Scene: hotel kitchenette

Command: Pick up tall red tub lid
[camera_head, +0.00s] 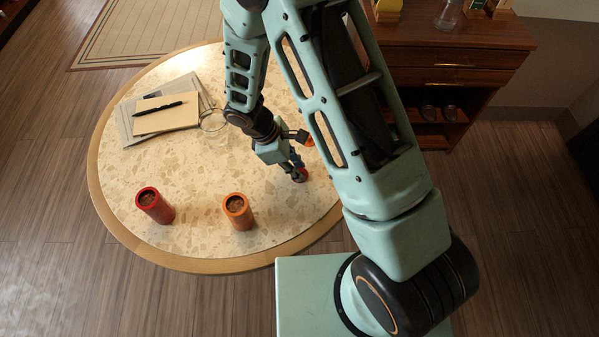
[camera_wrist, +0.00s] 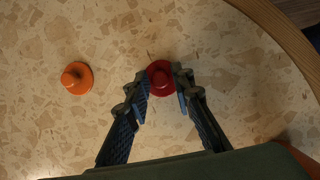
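The red lid (camera_wrist: 162,75), round with a knob on top, lies on the speckled table top. It also shows in the head view (camera_head: 302,175), partly hidden by my gripper (camera_head: 297,166). In the wrist view, my gripper's fingertips (camera_wrist: 162,84) are on either side of the red lid, apart from each other with the knob between them. I cannot tell whether the fingers touch the lid's rim. The red tub (camera_head: 154,207) stands uncovered at the table's left front, with brown contents showing.
An orange lid (camera_wrist: 77,78) lies left of the red one in the wrist view. An uncovered orange tub (camera_head: 239,213) stands right of the red tub. A notepad (camera_head: 165,117) with a black pen, papers and a clear glass (camera_head: 212,121) are at the back left. The table edge (camera_wrist: 285,28) is nearby.

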